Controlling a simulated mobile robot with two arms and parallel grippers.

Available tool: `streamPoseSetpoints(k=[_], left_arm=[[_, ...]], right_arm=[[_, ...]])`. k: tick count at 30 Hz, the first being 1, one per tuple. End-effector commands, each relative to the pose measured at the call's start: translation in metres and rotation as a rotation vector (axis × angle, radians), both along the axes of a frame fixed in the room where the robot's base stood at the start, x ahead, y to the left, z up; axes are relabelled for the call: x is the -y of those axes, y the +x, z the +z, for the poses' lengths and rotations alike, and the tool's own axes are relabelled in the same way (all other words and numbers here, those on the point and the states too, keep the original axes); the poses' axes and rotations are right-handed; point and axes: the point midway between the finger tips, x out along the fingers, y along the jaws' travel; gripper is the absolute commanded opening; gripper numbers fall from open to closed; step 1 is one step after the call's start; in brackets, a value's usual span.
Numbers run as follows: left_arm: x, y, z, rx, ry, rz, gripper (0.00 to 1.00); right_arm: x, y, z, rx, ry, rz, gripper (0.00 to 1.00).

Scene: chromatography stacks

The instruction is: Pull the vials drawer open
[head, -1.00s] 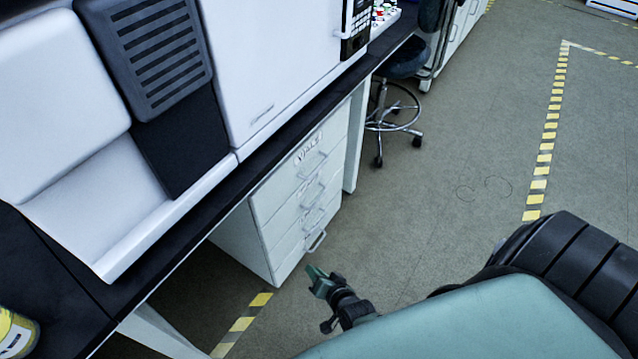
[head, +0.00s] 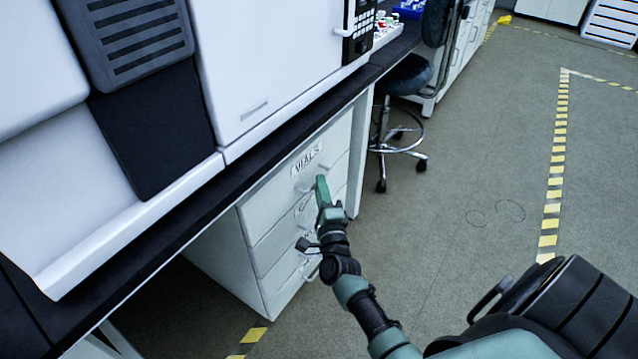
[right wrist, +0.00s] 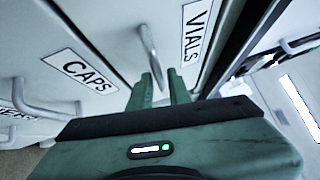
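The vials drawer (head: 272,196) is the top drawer of a white cabinet under the bench. Its front looks flush with the cabinet, and its "VIALS" label (head: 306,158) is readable. My right gripper (head: 321,182) is at this drawer front and hides part of the handle. In the right wrist view, the vials handle (right wrist: 148,52) is a pale curved bar beside the label. The two green fingers (right wrist: 162,88) stand apart, with the near end of the bar appearing between their tips. I cannot tell if they touch it. My left gripper is not in view.
The dark bench edge (head: 240,160) runs above the cabinet, carrying a large white instrument (head: 270,60). A stool (head: 405,80) stands behind the cabinet.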

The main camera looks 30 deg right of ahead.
Motion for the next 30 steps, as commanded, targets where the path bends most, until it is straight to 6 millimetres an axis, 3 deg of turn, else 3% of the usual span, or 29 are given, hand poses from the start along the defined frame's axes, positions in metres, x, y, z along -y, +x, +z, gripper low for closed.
streamPoseSetpoints(k=[6,15,17,18,30], left_arm=[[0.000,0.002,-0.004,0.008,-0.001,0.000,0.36],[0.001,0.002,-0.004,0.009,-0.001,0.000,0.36],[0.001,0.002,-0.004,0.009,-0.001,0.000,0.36],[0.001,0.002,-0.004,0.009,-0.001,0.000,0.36],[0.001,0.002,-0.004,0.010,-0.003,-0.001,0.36]], right_arm=[[0.008,0.020,0.002,-0.001,-0.001,0.000,0.18],[0.009,0.022,0.002,-0.003,-0.001,0.001,0.18],[0.009,0.022,0.002,-0.003,-0.001,0.001,0.01],[0.009,0.022,0.002,-0.003,-0.001,0.001,0.00],[0.009,0.022,0.002,-0.004,-0.002,0.001,0.00]])
